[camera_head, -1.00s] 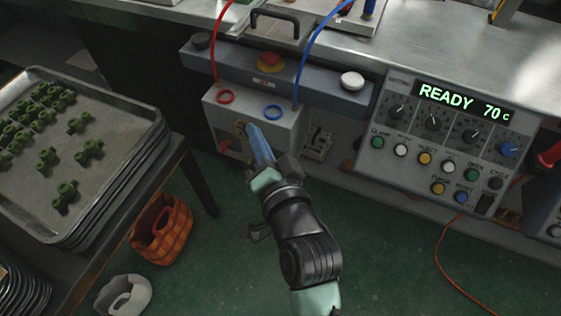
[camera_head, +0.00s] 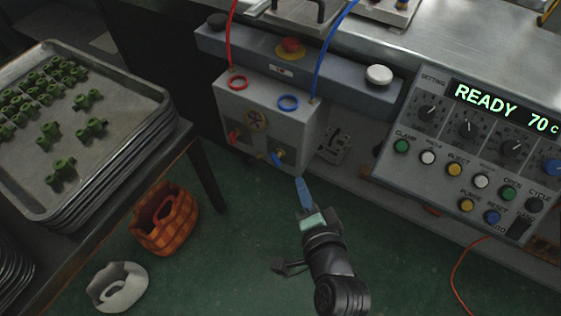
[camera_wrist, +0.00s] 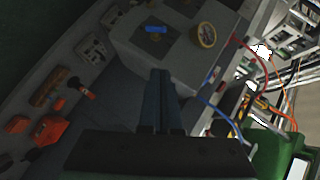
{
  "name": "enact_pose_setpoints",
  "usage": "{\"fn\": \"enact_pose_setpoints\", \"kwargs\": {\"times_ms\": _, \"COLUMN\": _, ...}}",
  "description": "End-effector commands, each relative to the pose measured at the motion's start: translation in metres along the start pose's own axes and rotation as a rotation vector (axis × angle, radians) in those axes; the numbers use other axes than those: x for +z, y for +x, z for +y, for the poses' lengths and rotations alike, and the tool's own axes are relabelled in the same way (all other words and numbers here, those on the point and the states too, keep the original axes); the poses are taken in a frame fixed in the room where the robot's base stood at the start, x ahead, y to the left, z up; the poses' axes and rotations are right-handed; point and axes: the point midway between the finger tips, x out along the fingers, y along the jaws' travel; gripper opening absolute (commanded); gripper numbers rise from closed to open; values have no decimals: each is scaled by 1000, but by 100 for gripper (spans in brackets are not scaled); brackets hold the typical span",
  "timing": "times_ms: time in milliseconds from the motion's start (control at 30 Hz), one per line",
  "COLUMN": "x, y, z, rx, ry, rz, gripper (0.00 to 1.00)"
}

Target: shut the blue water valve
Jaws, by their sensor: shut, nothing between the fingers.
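The blue water valve (camera_head: 276,159) is a small blue lever by a brass fitting, low on the front of a grey box (camera_head: 243,103). In the wrist view the blue lever (camera_wrist: 155,29) shows at the top, lying crosswise in the picture. My gripper (camera_head: 301,182) has blue fingers that are shut and empty. It is out in front of the box, below and right of the lever, apart from it. In the wrist view my fingertips (camera_wrist: 160,73) point up toward the box, with a gap to the lever. I cannot tell whether the valve is open.
The control panel (camera_head: 390,166) is right. Stacked trays (camera_head: 140,85) and an orange basket (camera_head: 160,235) are left.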

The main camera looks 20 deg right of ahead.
Motion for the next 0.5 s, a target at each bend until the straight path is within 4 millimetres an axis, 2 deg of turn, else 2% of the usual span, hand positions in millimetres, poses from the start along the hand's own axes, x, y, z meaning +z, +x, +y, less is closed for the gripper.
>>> {"fn": "enact_pose_setpoints", "kwargs": {"times_ms": 467, "x": 1, "y": 90, "z": 1, "rx": -3, "ry": 0, "rz": 0, "gripper": 0}}
{"fn": "enact_pose_setpoints", "kwargs": {"times_ms": 500, "x": 8, "y": 94, "z": 2, "rx": 0, "ry": -1, "rz": -4, "gripper": 0}}
